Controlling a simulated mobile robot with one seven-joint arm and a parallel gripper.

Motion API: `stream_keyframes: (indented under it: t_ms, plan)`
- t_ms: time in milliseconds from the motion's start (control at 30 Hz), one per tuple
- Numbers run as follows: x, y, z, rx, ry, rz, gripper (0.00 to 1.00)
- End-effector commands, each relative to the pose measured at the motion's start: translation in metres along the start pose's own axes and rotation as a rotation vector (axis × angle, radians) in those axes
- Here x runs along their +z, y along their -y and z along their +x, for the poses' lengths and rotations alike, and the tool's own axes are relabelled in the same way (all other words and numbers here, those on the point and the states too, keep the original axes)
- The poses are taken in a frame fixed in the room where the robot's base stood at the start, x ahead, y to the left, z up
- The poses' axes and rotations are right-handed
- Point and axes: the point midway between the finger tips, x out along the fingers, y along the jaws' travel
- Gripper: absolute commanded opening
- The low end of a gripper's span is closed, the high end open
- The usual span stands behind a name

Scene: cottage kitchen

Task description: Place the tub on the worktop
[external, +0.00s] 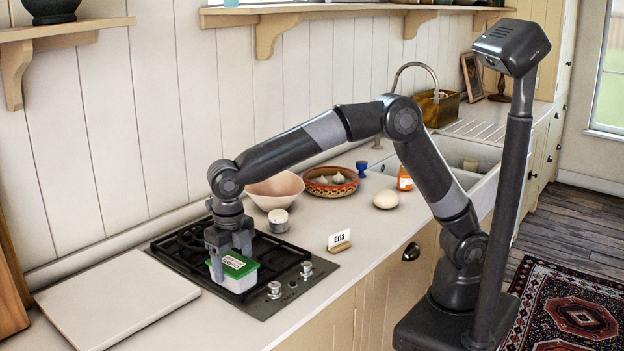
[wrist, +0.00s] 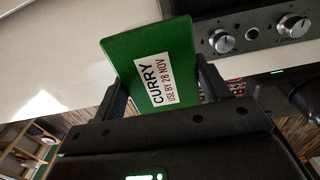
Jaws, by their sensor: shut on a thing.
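The tub (external: 234,274) has a white body and a green lid with a white label. In the wrist view the tub's green lid (wrist: 130,57) fills the space between the fingers, and its label reads "CURRY, USE BY 28 NOV". My gripper (external: 229,252) is shut on the tub, with a finger at each side. The tub is over the front part of the black gas hob (external: 178,243); I cannot tell whether it touches the hob. The pale worktop (external: 370,233) runs right of the hob and along its front.
A white board (external: 115,305) lies left of the hob. Right of it are a small card sign (external: 339,241), a pale round item (external: 386,200), an orange-labelled jar (external: 405,179), a patterned bowl (external: 331,192), a pink bowl (external: 275,191) and a small pot (external: 278,220). Worktop between sign and round item is clear.

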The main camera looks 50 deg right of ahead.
Motion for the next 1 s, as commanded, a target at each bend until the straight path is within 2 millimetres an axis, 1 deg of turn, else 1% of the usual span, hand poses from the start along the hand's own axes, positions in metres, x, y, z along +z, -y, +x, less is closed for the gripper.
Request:
stream_keyframes:
  t_ms: [33, 200, 333, 433, 567, 700, 800, 1000]
  plan:
    - [-0.007, -0.012, 0.008, -0.001, -0.001, -0.006, 0.38]
    - [-0.022, -0.045, 0.03, 0.0, -0.001, -0.003, 0.38]
    - [-0.029, -0.061, 0.04, 0.001, 0.0, -0.001, 0.38]
    - [-0.032, -0.066, 0.044, 0.001, 0.0, 0.001, 0.38]
    - [-0.032, -0.067, 0.052, -0.001, 0.0, 0.001, 0.38]
    - [-0.032, -0.066, 0.074, -0.003, -0.001, 0.001, 0.38]
    - [-0.032, -0.067, 0.084, -0.001, -0.001, 0.001, 0.38]
    - [-0.032, -0.067, 0.084, 0.001, 0.0, 0.001, 0.38]
